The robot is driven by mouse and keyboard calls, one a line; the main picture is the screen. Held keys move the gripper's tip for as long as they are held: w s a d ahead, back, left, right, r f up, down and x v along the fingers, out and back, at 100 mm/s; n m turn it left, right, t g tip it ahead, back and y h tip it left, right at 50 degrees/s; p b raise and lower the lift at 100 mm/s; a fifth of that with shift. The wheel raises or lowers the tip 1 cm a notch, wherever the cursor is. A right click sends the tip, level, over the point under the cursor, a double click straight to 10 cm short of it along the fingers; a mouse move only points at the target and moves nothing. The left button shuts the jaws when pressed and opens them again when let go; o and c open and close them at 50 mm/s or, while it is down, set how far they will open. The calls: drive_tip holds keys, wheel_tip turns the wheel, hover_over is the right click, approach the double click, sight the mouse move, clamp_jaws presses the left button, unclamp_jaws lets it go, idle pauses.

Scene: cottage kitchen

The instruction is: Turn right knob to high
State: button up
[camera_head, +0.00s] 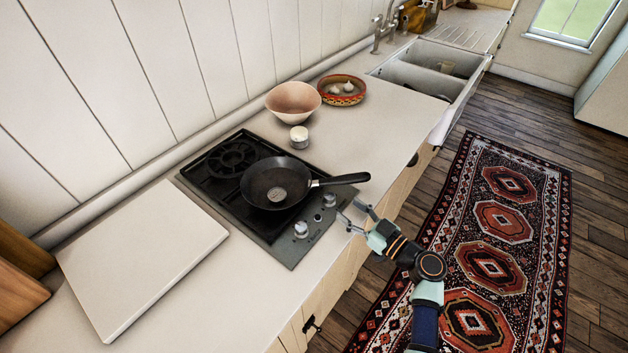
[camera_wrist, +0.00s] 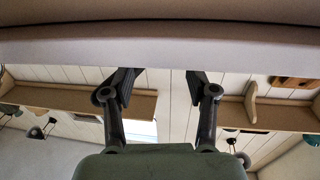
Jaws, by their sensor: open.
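The stove (camera_head: 225,190) is a black two-burner cooktop with a grey control strip on its front side. In the head view, one pale knob (camera_head: 301,229) sits on the strip nearer the camera. The right knob (camera_head: 330,199) sits farther along, beside the pan's handle; its exact setting is too small to tell. A small dark button (camera_head: 318,217) lies between them. My gripper (camera_head: 348,209) is open and empty, just off the counter side of the right knob, with no clear contact. The wrist view shows both fingers apart (camera_wrist: 161,82); no knob shows there.
A black frying pan (camera_head: 262,180) stands on the stove, its handle (camera_head: 345,179) reaching out above the right knob. A white jar (camera_head: 299,137), a pink bowl (camera_head: 293,97) and a patterned bowl (camera_head: 343,88) stand behind. A white board (camera_head: 145,255) lies at left.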

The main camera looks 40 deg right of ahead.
sight(334, 200)
drive_tip(key=shift+s+f, duration=0.3)
drive_tip(key=shift+s, duration=0.15)
drive_tip(key=w, duration=0.4)
drive_tip(key=w+b, duration=0.1)
drive_tip(key=w, duration=0.2)
drive_tip(key=shift+w+a+r, duration=0.1)
drive_tip(key=shift+a, duration=0.3)
clamp_jaws()
drive_tip(key=shift+b, duration=0.3)
